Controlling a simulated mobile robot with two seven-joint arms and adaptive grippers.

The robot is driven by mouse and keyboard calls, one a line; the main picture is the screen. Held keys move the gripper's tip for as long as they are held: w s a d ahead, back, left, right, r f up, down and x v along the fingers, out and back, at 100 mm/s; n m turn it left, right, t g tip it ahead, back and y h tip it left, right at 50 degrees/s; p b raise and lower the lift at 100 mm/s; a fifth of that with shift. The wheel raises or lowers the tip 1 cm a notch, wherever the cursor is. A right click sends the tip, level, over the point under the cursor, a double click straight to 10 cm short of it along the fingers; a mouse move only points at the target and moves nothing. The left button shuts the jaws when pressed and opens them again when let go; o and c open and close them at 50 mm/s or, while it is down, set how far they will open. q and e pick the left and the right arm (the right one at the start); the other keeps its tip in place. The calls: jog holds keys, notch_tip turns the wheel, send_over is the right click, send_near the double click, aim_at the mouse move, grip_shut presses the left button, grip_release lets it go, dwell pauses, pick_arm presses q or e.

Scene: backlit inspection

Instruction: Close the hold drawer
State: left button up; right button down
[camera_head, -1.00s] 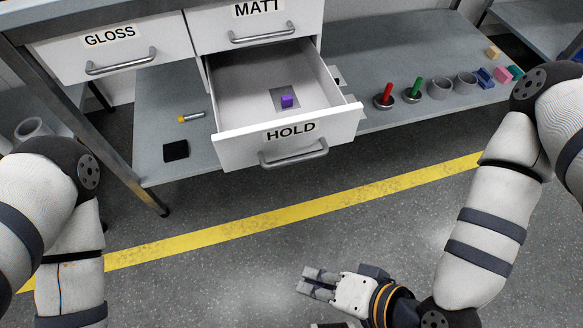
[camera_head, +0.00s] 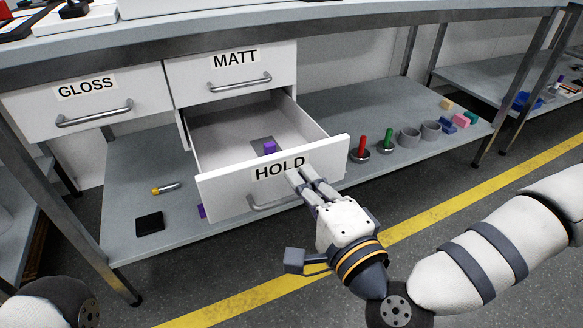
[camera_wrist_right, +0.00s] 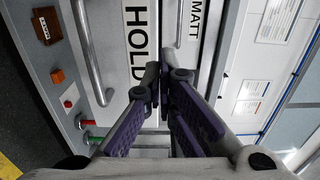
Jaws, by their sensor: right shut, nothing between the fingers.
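The white HOLD drawer (camera_head: 224,194) is pulled open under the MATT drawer, its grey bar handle (camera_head: 270,206) on the front. A purple block (camera_head: 269,147) stands inside it. My left gripper is out of view.
The GLOSS drawer (camera_head: 90,104) and MATT drawer (camera_head: 227,69) are closed. The lower shelf (camera_head: 123,195) holds a black square (camera_head: 149,224), a red peg (camera_head: 362,146), a green peg (camera_head: 388,140), grey cups and coloured blocks. Open floor lies in front.

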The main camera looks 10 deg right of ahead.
aim_at(291, 165)
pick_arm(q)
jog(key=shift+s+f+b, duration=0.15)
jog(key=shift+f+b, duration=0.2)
pick_arm(e)
jog(key=shift+x, duration=2.15)
jog(key=shift+w+a, duration=0.1)
